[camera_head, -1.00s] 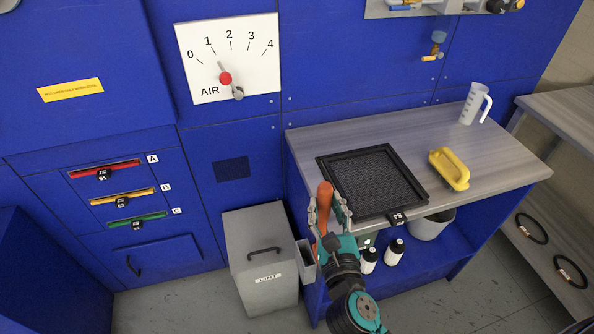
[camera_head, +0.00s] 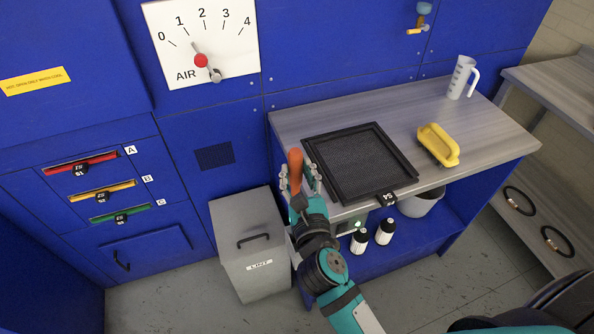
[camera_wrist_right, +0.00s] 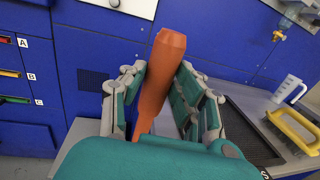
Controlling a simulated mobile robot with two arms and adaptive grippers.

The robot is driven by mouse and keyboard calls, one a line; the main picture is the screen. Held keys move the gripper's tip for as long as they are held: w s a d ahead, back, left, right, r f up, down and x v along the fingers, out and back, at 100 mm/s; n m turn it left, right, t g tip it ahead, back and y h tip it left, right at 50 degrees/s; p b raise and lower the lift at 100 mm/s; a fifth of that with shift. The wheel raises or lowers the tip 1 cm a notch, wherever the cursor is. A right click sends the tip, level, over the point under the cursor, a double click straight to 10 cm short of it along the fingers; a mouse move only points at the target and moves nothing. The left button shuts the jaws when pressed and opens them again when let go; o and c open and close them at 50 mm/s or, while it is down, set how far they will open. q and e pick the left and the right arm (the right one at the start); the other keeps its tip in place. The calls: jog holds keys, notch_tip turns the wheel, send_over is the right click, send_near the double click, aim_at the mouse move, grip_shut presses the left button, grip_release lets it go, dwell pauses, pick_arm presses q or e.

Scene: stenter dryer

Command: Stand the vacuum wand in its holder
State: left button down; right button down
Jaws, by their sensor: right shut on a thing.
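The vacuum wand (camera_head: 295,160) is an orange rod, roughly upright. My right gripper (camera_head: 300,182) is shut around it, with the orange top standing above the fingers. In the right wrist view the wand (camera_wrist_right: 160,75) rises between the teal fingers (camera_wrist_right: 155,100), leaning slightly right. Its lower end is hidden behind my gripper and arm. The narrow grey holder (camera_head: 292,247) beside the lint bin is mostly covered by my right arm, so I cannot tell how the wand's lower end stands to it. My left gripper is not in view.
The grey lint bin (camera_head: 250,275) stands left of my right arm. The bench (camera_head: 300,122) carries a black mesh screen (camera_head: 350,200), a yellow-handled tool (camera_head: 438,146) and a white jug (camera_head: 461,78). Two bottles (camera_head: 372,236) and a bucket (camera_head: 422,203) are below it.

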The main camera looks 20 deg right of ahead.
aim_at(297, 187)
jog(key=shift+f+b, duration=0.55)
jog(key=shift+f, duration=0.35)
notch_tip(297, 187, down, 3)
jog(key=b, duration=0.3)
jog(key=shift+f, duration=0.2)
jog(key=shift+f+b, duration=1.3)
jog(key=shift+f, duration=0.3)
jog(key=c, duration=0.9)
grip_release()
jog(key=shift+f, duration=0.1)
jog(key=s+a, duration=0.1)
jog(key=s, duration=1.1)
jog(key=shift+a, duration=0.2)
